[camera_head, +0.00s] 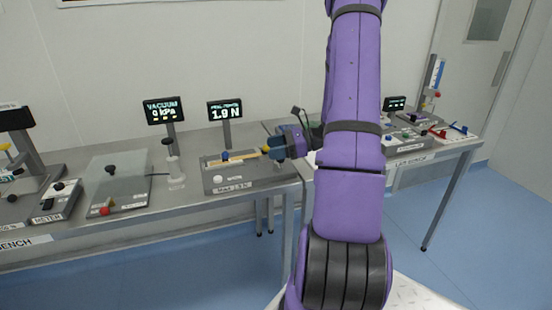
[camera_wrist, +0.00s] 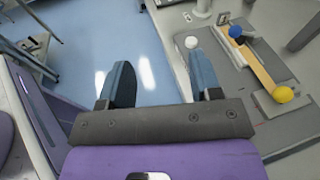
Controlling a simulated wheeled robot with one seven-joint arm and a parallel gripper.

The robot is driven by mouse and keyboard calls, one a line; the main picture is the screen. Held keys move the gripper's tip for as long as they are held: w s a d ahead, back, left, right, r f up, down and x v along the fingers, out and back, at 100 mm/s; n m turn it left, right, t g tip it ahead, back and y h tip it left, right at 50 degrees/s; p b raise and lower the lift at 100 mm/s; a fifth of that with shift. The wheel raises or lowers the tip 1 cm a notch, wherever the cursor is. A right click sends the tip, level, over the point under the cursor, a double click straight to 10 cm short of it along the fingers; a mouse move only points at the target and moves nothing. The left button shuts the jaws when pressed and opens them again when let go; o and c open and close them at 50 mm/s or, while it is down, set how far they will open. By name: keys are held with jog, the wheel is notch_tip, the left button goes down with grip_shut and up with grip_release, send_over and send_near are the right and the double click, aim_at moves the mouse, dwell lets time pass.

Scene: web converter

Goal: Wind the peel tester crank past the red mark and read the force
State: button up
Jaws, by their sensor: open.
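The peel tester (camera_head: 250,180) is a grey plate on the bench with a yellow strip, a blue knob (camera_head: 226,155) and a white round knob (camera_head: 217,179). Its display (camera_head: 225,110) appears to read 1.0 N. In the wrist view the strip (camera_wrist: 258,65) runs from the blue knob (camera_wrist: 235,31) to a yellow ball (camera_wrist: 283,95). My gripper (camera_head: 283,146) is over the tester's right end. Its open fingers (camera_wrist: 158,62) are empty, with floor between them; the white knob (camera_wrist: 192,42) appears just beyond the right fingertip.
A vacuum display (camera_head: 163,109) and a clear-covered plate (camera_head: 118,180) stand to the left. A meter box (camera_head: 57,202) is at far left. A second bench (camera_head: 440,150) with a small display and coloured parts is at right.

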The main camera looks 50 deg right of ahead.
jog(key=s+d+f+m+t+h, duration=0.55)
jog(key=d+f+m, duration=0.3)
jog(key=d, duration=0.25)
jog(key=shift+n+y, duration=0.25)
jog(key=shift+y, duration=0.1)
jog(key=x, duration=1.1)
jog(key=shift+w+a+f, duration=0.1)
jog(key=shift+w+f, duration=0.05)
jog(key=shift+w, duration=0.15)
jog(key=c, duration=0.9)
